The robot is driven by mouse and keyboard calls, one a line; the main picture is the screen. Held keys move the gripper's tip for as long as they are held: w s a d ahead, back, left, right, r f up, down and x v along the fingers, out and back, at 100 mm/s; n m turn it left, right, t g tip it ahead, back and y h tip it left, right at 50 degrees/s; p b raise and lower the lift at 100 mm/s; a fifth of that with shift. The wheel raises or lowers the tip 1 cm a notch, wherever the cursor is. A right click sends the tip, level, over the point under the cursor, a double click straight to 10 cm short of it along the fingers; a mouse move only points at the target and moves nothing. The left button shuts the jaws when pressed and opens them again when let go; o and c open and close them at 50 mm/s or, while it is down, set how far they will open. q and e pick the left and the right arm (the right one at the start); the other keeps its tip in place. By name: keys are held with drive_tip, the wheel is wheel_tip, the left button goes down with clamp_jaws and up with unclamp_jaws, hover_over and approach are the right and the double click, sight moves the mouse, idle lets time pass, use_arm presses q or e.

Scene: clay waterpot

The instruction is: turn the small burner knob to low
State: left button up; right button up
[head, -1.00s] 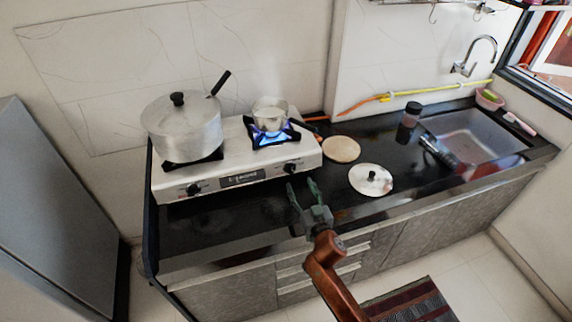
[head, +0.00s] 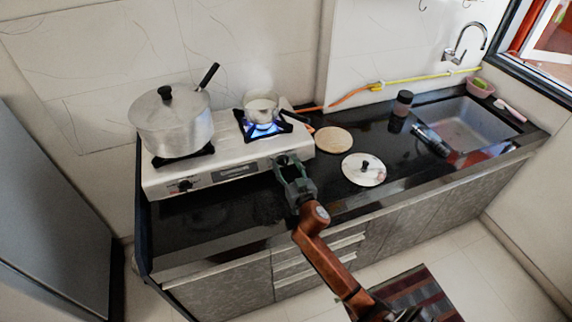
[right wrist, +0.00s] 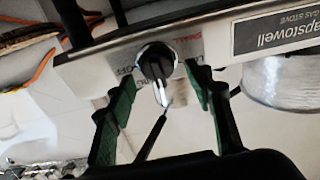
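The small burner knob (right wrist: 157,64) is a round black knob on the stove's front panel, with "SMALL" printed beside it. In the head view the knob (head: 283,160) is partly hidden by my gripper. My right gripper (head: 288,164) is at the front right of the stove. In the right wrist view my right gripper (right wrist: 160,82) is open, with one green finger on each side of the knob; I cannot tell if either touches it. A blue flame (head: 262,129) burns under the small pot (head: 261,107). My left gripper is not in view.
The white stove (head: 225,168) also bears a large lidded pot (head: 173,128) and a left knob (head: 186,185). A round wooden board (head: 333,140) and a metal lid (head: 364,170) lie to the right. A dark bottle (head: 402,104) stands by the sink (head: 470,125).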

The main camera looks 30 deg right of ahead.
drive_tip(key=c, duration=1)
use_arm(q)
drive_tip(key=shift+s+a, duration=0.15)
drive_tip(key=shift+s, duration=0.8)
use_arm(e)
drive_tip(key=shift+c, duration=0.2)
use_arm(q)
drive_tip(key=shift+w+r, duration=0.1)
